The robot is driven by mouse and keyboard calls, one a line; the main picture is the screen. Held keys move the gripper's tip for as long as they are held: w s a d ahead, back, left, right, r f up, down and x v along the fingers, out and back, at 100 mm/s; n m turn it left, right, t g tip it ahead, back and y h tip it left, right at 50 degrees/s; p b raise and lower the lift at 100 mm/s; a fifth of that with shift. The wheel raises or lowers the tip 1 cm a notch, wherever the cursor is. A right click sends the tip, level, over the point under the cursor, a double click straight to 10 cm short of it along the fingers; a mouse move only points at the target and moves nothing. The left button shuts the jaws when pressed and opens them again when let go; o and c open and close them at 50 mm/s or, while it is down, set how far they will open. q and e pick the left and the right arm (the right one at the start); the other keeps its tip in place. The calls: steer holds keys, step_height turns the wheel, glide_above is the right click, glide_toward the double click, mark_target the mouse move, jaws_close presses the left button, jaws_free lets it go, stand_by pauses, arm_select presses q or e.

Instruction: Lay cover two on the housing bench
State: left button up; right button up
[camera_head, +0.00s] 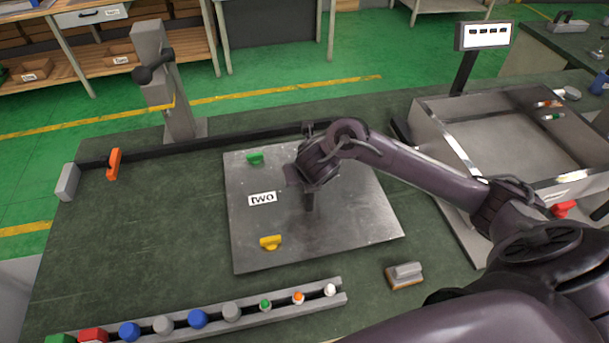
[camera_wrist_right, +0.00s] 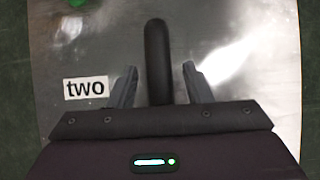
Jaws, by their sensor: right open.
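Cover two is a flat grey metal plate (camera_head: 340,235) with a white "two" label (camera_head: 262,198). It lies on the dark green bench top (camera_head: 150,235) in the head view and fills most of the right wrist view (camera_wrist_right: 225,90). A dark rounded handle bar (camera_wrist_right: 157,45) stands out over the plate in the wrist view. My right gripper (camera_head: 309,198) is over the middle of the plate. Its two fingers (camera_wrist_right: 160,70) are apart, one on each side of the bar, with gaps showing. The gripper hides the bar in the head view. My left gripper is out of view.
A green clip (camera_head: 255,158) and a yellow clip (camera_head: 270,242) sit on the plate. A rail with several coloured knobs (camera_head: 190,322) lies in front. A metal box (camera_head: 510,140) stands at right, a grey post (camera_head: 170,90) behind. A small block (camera_head: 404,275) lies front right.

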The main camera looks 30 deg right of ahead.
steer(key=shift+r, duration=0.3)
steer(key=p+v, duration=0.6)
steer(key=v, duration=0.4)
steer(key=shift+r, duration=0.2)
steer(key=shift+s+r+p, duration=0.45)
steer(key=shift+r+p, duration=0.05)
steer(key=shift+p, duration=0.15)
steer(key=shift+a+f, duration=0.1)
